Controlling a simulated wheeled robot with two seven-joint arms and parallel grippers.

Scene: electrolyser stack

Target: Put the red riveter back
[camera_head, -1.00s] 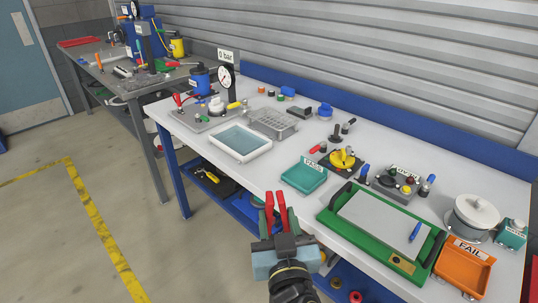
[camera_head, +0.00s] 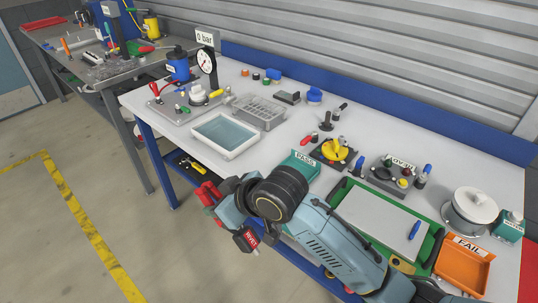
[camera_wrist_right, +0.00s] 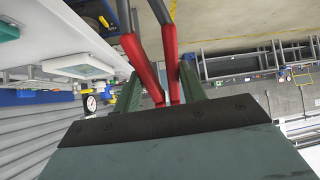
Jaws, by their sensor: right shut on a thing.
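The red riveter shows as red handles (camera_head: 207,193) at the gripper's end, left of the table's front edge. In the right wrist view its two red handles (camera_wrist_right: 170,60) run up between the green fingers, with dark grey ends beyond. My right gripper (camera_head: 213,198) is shut on the riveter and holds it in front of the table. The fingers also show in the right wrist view (camera_wrist_right: 161,88). A small red label block (camera_head: 247,240) hangs below my wrist; its mounting is hidden. My left gripper is not in view.
The white table (camera_head: 292,133) carries a water tray (camera_head: 225,152), a PASS bin (camera_head: 300,165), a green-framed mat (camera_head: 347,187) and an orange FAIL bin (camera_head: 463,268). My right arm covers the table's front edge. A grey bench (camera_head: 100,72) stands at the far left; open floor lies before it.

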